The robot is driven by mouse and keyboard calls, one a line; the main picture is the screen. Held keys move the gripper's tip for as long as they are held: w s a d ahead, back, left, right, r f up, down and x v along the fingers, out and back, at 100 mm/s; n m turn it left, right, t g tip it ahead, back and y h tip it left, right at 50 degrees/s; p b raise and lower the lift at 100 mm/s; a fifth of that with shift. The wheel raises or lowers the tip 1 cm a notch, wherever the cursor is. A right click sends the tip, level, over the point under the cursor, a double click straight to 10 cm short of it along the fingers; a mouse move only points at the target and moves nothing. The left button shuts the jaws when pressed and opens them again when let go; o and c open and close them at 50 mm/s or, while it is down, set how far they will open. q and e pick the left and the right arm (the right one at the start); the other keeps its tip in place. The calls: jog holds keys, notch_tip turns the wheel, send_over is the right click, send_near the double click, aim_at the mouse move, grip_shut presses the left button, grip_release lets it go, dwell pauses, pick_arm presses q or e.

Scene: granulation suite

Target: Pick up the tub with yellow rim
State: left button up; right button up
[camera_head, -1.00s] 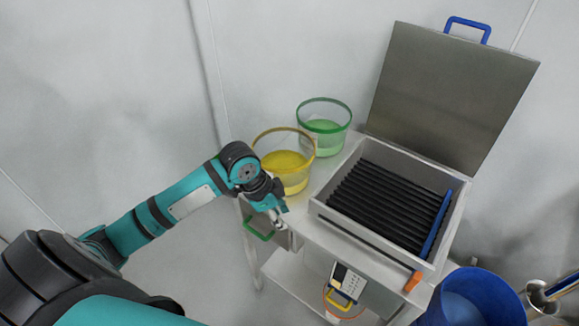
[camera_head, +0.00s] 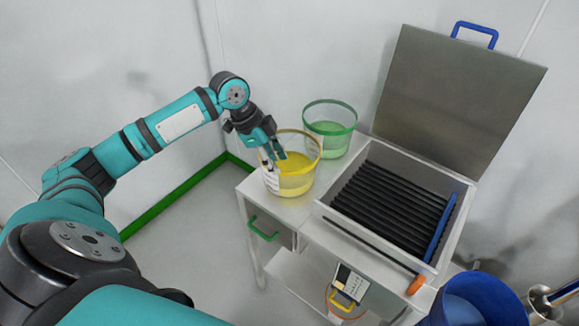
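The tub with yellow rim (camera_head: 297,186) stands on the left end of the white table. It is clear-walled with yellow contents. My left gripper (camera_head: 274,162) is at the tub's left side, pointing down, with its fingers at the near-left part of the rim. The fingers look spread apart, one seeming to be inside the rim and one outside. I cannot tell whether they touch the wall. My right gripper is not in view.
A green-rimmed tub (camera_head: 330,128) stands just behind the yellow-rimmed one. To the right is an open metal box (camera_head: 325,212) with black slats and a raised lid (camera_head: 455,95). A blue bin (camera_head: 470,298) stands at the lower right.

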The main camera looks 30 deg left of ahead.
pick_arm(q)
send_over(287, 183)
jog(key=s, duration=0.1)
notch_tip(287, 183, down, 4)
jog(key=f+p, duration=0.1)
jog(key=f, duration=0.1)
jog(key=w+f+p, duration=0.1)
jog(key=f, duration=0.2)
jog(key=shift+a+f, duration=0.1)
jog(key=shift+a, duration=0.1)
jog(key=shift+w+f, duration=0.1)
jog(key=shift+f, duration=0.2)
jog(key=shift+c, duration=0.4)
grip_shut()
jog(key=shift+r, duration=0.15)
